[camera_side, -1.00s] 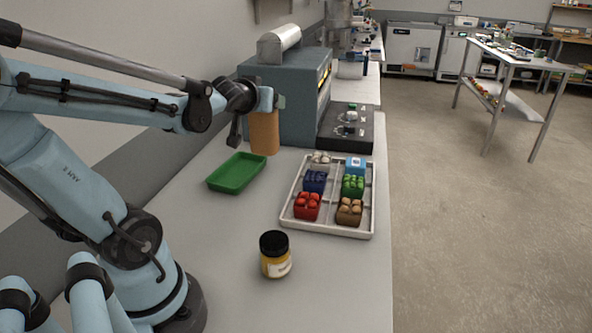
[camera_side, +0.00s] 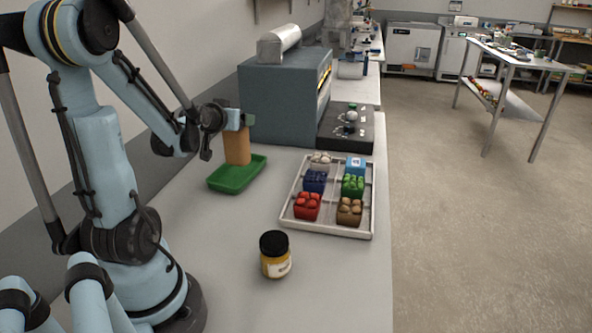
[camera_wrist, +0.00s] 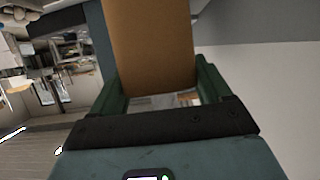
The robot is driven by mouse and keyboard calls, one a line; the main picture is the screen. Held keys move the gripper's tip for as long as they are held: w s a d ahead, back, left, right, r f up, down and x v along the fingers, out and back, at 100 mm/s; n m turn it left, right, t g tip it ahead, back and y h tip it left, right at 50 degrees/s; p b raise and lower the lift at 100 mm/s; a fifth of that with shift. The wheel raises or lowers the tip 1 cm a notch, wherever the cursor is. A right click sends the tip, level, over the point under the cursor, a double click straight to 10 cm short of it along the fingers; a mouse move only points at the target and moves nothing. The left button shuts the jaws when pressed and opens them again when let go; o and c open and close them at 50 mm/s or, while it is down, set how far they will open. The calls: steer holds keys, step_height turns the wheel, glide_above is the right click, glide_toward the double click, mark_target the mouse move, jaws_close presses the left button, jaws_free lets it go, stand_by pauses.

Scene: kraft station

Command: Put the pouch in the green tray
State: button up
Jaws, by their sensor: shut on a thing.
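The pouch (camera_side: 237,147) is tan-brown and hangs upright from my gripper (camera_side: 240,121), which is shut on its top. In the side view its lower end overlaps the back part of the green tray (camera_side: 228,186); I cannot tell whether it touches the tray floor. The tray is shallow and shows no other contents. In the wrist view the pouch (camera_wrist: 153,45) fills the space between the green fingers of my gripper (camera_wrist: 160,85). The tray is not seen in the wrist view.
A white divided tray (camera_side: 327,229) with several small coloured boxes stands right of the green tray. A grey-blue machine (camera_side: 285,100) stands behind. The bench between jar and green tray is clear.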

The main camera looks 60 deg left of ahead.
mark_target(229, 134)
steer(key=shift+s+a+f, duration=0.1)
steer(key=shift+a+f, duration=0.15)
steer(key=shift+a, duration=0.1)
steer(key=shift+f, duration=2)
steer(key=o, duration=1.3)
steer(key=shift+c, duration=0.2)
steer(key=shift+s+d+r, duration=0.25)
steer(key=shift+s+d, duration=0.1)
steer(key=shift+d, duration=0.05)
steer(key=v, duration=1)
steer(key=shift+s+d+r, duration=0.15)
steer(key=shift+s+d, duration=0.1)
